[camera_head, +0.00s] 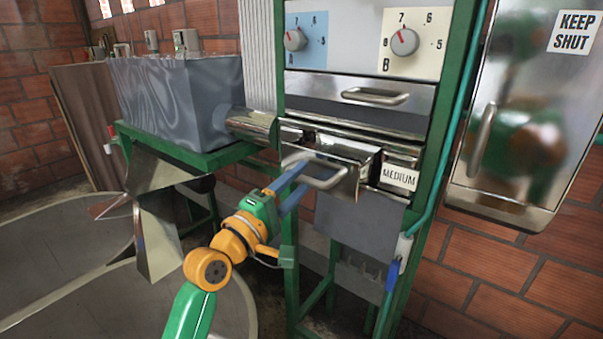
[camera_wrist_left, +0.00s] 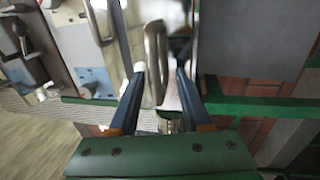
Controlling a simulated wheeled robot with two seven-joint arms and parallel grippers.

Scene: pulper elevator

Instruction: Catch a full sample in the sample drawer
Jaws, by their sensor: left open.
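A shiny metal drawer (camera_head: 338,151) with a bent bar handle (camera_head: 328,181) juts from the green-framed machine, left of a MEDIUM label (camera_head: 398,177). I take it for the sample drawer; its inside is hidden. My left gripper (camera_head: 293,184) is at this handle with its blue fingers apart. In the left wrist view the handle (camera_wrist_left: 154,62) appears between the two open fingers of my left gripper (camera_wrist_left: 162,82); I cannot tell whether they touch it. A metal spout (camera_head: 252,124) from the grey tank ends just left of the drawer. My right gripper is out of view.
A wider drawer front with a handle (camera_head: 375,97) sits above, under dials A (camera_head: 295,39) and B (camera_head: 404,41). A steel KEEP SHUT door (camera_head: 520,130) is at right. The grey tank (camera_head: 165,105) and large round basins (camera_head: 60,240) are at left.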

